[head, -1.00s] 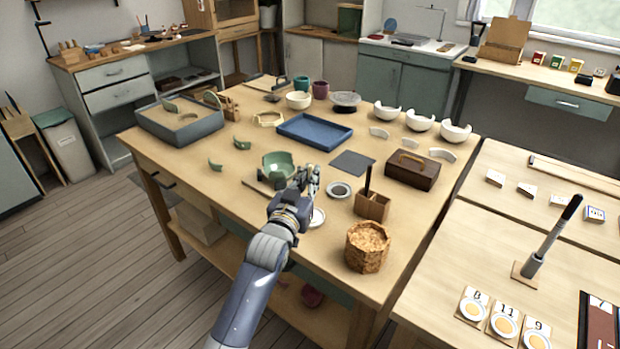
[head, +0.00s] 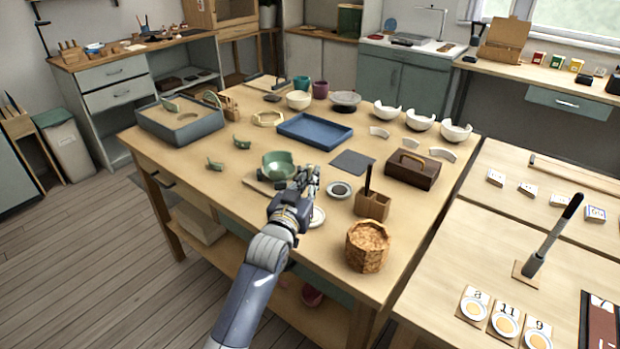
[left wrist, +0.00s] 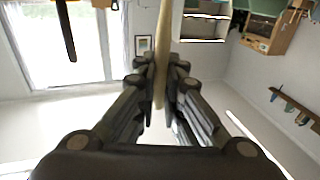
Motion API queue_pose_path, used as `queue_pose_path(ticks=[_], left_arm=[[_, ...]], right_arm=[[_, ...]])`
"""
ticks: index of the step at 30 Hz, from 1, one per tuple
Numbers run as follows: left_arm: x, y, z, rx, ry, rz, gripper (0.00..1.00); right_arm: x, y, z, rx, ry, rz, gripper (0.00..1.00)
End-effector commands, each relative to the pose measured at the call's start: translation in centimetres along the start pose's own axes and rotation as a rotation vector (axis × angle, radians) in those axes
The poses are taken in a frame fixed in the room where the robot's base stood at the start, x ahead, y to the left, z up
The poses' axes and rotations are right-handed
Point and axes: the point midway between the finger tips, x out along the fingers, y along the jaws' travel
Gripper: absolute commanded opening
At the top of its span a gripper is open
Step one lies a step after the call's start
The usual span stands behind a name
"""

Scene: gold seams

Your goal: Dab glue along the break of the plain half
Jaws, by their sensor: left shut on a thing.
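A green broken bowl piece (head: 278,164) stands near the middle of the worktable, by a thin board (head: 258,184). I cannot tell whether this is the plain half. My left gripper (head: 308,176) is just to the right of it in the head view. In the left wrist view the left gripper (left wrist: 160,98) is shut on a pale, slender stick (left wrist: 163,45). The stick's far end is out of that view, and any glue on it does not show. Gripper and arm hide part of the table in front of the bowl. My right gripper is out of view.
Small green shards (head: 241,142) lie to the left. A small dark-centred dish (head: 339,190), a white saucer (head: 318,217), a wooden holder (head: 372,206) and a cork-coloured pot (head: 367,247) stand close to the right of my gripper. A blue tray (head: 314,132) lies behind.

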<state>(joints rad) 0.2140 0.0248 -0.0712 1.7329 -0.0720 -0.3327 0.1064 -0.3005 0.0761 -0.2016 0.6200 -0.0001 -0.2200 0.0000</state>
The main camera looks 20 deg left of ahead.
Motion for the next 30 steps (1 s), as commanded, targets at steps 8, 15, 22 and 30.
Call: queue_pose_path(ticks=[8,15,22,30], left_arm=[[-0.02,0.0,0.41,0.0,0.0,0.0,0.0],[-0.03,0.0,0.7,0.0,-0.001,0.0,0.0],[-0.04,0.0,0.92,0.0,-0.001,0.0,0.0],[-0.05,0.0,1.02,0.0,-0.004,0.0,0.0]], right_arm=[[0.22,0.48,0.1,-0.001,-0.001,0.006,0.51],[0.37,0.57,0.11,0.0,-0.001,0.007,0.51],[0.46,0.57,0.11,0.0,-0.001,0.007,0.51],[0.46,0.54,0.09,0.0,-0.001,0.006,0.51]])
